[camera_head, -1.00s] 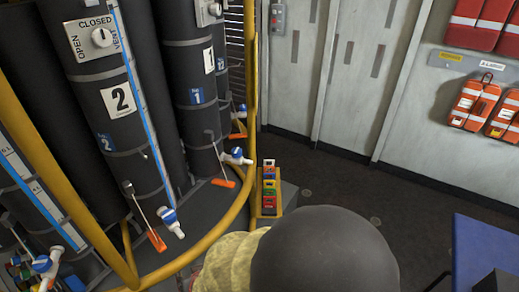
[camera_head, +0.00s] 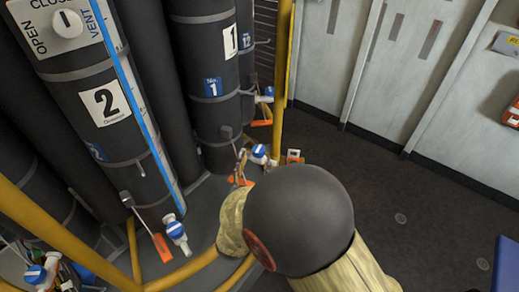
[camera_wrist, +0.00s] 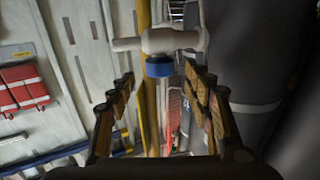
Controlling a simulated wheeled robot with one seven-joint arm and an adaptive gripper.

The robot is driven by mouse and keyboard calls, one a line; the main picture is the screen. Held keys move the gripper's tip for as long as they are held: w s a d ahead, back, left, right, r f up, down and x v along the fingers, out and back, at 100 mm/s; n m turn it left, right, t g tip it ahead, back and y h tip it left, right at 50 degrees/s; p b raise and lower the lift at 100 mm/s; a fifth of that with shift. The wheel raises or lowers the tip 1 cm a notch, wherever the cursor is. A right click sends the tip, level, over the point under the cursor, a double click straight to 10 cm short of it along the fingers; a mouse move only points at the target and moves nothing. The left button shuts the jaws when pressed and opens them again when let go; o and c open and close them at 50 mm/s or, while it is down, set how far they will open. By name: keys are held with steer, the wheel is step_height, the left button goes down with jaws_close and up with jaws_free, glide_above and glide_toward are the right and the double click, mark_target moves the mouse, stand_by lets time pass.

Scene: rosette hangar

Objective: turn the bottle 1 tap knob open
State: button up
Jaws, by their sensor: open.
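Bottle 1 (camera_head: 213,105) is a tall black cylinder with a white "1" label and a blue number plate. Its tap, a white fitting with a blue knob (camera_head: 259,151), is low at its right side in the head view. In the wrist view a white T-shaped fitting (camera_wrist: 160,40) carries the blue knob (camera_wrist: 159,67) on its near side. My gripper (camera_wrist: 158,80) is open and empty, its fingers to either side of the knob's line. The knob appears just beyond the fingertips, with no visible contact. In the head view my arm hides most of my gripper (camera_head: 241,165).
Bottle 2 (camera_head: 135,170) stands left, with its own blue-knobbed tap (camera_head: 175,229). A curved yellow rail (camera_head: 200,266) and a yellow post (camera_head: 281,70) are close to my arm. Orange tags hang by the bottles. Dark floor (camera_head: 400,190) is clear at right.

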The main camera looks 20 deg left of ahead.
mark_target(257, 155)
steer(key=w, duration=0.6)
steer(key=shift+a+b, duration=0.2)
steer(key=shift+b, duration=0.2)
steer(key=shift+c, duration=1.2)
steer(key=c, duration=0.9)
steer(key=shift+c, duration=0.2)
